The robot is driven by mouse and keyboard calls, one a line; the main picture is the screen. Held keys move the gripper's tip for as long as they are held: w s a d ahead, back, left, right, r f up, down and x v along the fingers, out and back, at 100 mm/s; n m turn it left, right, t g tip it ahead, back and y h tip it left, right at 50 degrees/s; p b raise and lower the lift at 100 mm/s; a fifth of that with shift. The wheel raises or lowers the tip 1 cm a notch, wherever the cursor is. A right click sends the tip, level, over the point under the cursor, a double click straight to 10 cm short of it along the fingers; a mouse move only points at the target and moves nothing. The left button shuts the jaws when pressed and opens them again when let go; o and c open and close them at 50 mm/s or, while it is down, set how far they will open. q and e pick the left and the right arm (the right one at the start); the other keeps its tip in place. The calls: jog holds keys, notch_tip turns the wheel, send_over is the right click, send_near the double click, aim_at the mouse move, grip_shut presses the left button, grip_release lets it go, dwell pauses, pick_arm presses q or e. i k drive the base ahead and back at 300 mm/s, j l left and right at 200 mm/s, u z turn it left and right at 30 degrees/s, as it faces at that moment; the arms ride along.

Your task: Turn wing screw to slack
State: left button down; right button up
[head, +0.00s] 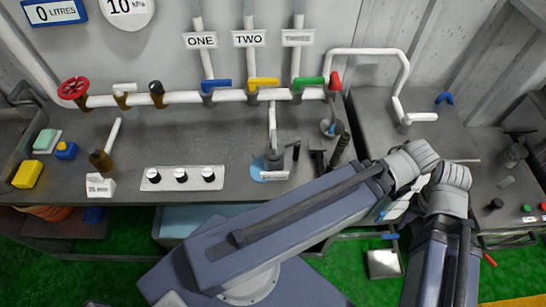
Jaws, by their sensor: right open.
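No part is clearly recognisable as the wing screw. Small fittings that could be it are the white T-shaped handle (124,87) on the white pipe and the blue winged piece (444,97) on the right-hand bench. My right gripper (330,149) appears to show only as dark finger parts at the bench's front edge, poking out past my big grey-blue arm link. It looks open and empty, apart from both of these fittings. The arm link hides the rest of it. My left gripper is not in view.
A white pipe (180,98) carries a red wheel (73,88) and blue (216,84), yellow (264,83) and green (309,82) levers. A tap (273,125) rises beside a grey fitting. A white knob panel (181,178) sits at the bench front. The bench's middle is mostly clear.

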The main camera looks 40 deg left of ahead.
aim_at(274, 144)
jog(key=u, duration=1.5)
